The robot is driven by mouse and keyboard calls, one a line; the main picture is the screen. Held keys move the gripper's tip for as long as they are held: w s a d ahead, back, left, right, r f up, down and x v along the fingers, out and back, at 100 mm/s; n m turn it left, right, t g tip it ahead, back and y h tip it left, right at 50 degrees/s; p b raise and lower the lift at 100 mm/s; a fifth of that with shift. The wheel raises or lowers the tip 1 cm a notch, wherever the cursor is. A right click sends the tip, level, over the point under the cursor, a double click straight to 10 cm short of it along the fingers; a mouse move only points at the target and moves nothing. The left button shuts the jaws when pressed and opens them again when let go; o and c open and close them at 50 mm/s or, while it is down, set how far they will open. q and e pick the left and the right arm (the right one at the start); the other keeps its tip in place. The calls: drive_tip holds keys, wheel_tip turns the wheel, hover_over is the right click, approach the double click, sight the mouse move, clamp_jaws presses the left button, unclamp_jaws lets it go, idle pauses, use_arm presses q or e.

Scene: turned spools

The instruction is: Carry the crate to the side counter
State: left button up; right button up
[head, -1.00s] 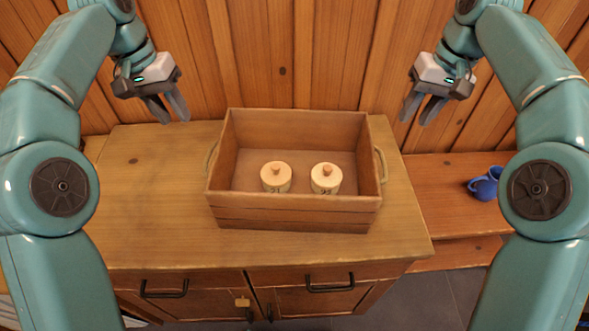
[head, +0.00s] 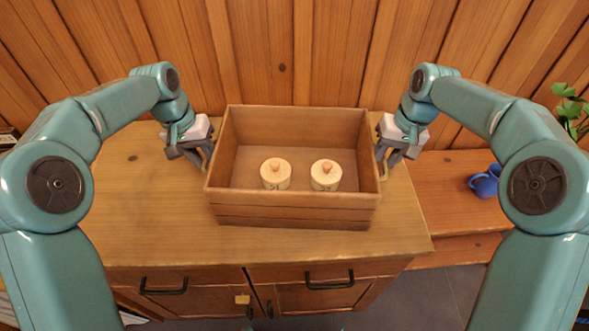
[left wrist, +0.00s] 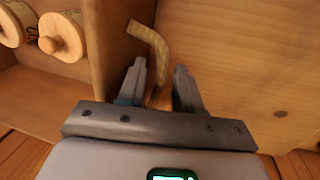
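My left gripper (head: 206,158) is at the crate's left side. In the left wrist view its fingers (left wrist: 160,82) are apart, and the curved tan handle (left wrist: 158,42) of the crate passes in the gap between them. My right gripper (head: 386,160) is at the crate's right side by the other handle (head: 384,171), its fingers apart. The right handle is partly hidden by the fingers.
The cabinet top (head: 140,215) is clear left of the crate. At the right, a lower wooden surface (head: 440,190) holds a blue mug (head: 486,182), partly behind my right arm. A green plant (head: 570,110) shows at the right edge. A plank wall (head: 290,60) rises behind.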

use_arm(q)
drive_tip(key=shift+d+f, duration=0.1)
drive_tip(key=shift+f, duration=0.35)
use_arm(e)
drive_tip(key=shift+f, duration=0.4)
use_arm(q)
drive_tip(key=shift+s+f, duration=0.15)
drive_tip(key=shift+s, duration=0.1)
use_arm(e)
drive_tip(key=shift+s+a+f, duration=0.15)
drive_tip(key=shift+s, duration=0.1)
use_arm(q)
drive_tip(key=shift+w+f, duration=0.1)
drive_tip(key=shift+w, duration=0.05)
use_arm(e)
drive_tip(key=shift+w+f, duration=0.1)
drive_tip(key=shift+w, duration=0.1)
use_arm(q)
drive_tip(key=c, duration=0.6)
use_arm(e)
drive_tip(key=c, duration=0.6)
use_arm(q)
clamp_jaws()
use_arm(e)
clamp_jaws()
